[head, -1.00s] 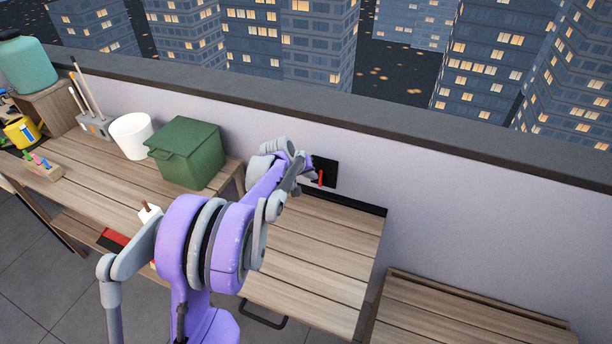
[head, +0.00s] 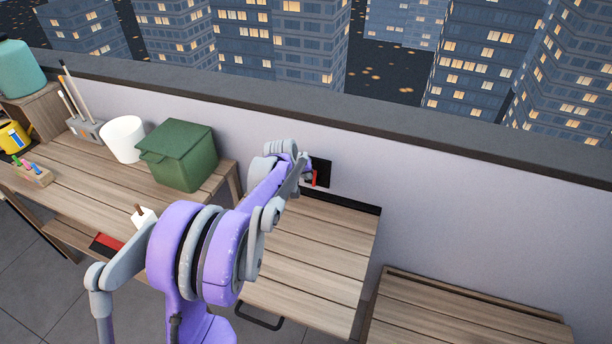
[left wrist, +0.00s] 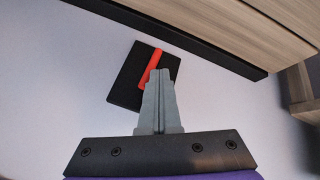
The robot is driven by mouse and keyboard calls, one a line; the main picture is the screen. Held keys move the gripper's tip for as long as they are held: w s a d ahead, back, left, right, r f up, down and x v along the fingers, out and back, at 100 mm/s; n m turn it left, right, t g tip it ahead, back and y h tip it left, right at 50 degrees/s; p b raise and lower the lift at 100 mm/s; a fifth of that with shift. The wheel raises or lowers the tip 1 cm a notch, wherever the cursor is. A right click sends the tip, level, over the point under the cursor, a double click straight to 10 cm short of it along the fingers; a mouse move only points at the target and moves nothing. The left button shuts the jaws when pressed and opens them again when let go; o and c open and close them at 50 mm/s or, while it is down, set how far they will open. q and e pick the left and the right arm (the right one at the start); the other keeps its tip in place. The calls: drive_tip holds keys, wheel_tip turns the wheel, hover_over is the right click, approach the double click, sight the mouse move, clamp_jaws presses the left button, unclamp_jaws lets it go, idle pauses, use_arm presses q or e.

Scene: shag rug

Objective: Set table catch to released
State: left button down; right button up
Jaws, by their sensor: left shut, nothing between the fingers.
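The table catch is a black plate (head: 321,172) on the wall with a red lever (head: 314,178), just above the back edge of the folding wooden table (head: 310,250). In the left wrist view the black plate (left wrist: 125,88) shows with the red lever (left wrist: 151,67) lying slanted across it. My left gripper (head: 306,174) is at the catch, beside the lever. In the left wrist view its shut, empty fingertips (left wrist: 158,74) overlap the lower end of the lever. Whether they touch it I cannot tell. My right gripper is not in view.
A green lidded box (head: 180,155), a white pot (head: 123,139) and a brush holder (head: 88,130) stand on the left bench. A lower wooden bench (head: 450,318) is at the right. The tabletop below the catch is clear.

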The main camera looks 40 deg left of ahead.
sight(314, 181)
use_arm(q)
drive_tip(key=d+y, duration=0.1)
drive_tip(key=y, duration=0.1)
drive_tip(key=w+d+m+g+y+b, duration=0.1)
drive_tip(key=d+y, duration=0.1)
drive_tip(key=shift+f+m+b, duration=0.1)
drive_tip(key=shift+m+b, duration=0.2)
drive_tip(key=y, duration=0.1)
drive_tip(key=d+m+y+b, duration=0.1)
drive_tip(key=y, duration=0.1)
drive_tip(key=d+f+g+y+b, duration=0.1)
drive_tip(key=shift+w+m+y, duration=0.3)
drive_tip(key=shift+m+y, duration=0.1)
drive_tip(key=shift+a, duration=0.1)
drive_tip(key=shift+s+a+f, duration=0.25)
drive_tip(key=shift+a+f, duration=0.05)
drive_tip(key=shift+a, duration=0.3)
drive_tip(key=shift+r, duration=0.1)
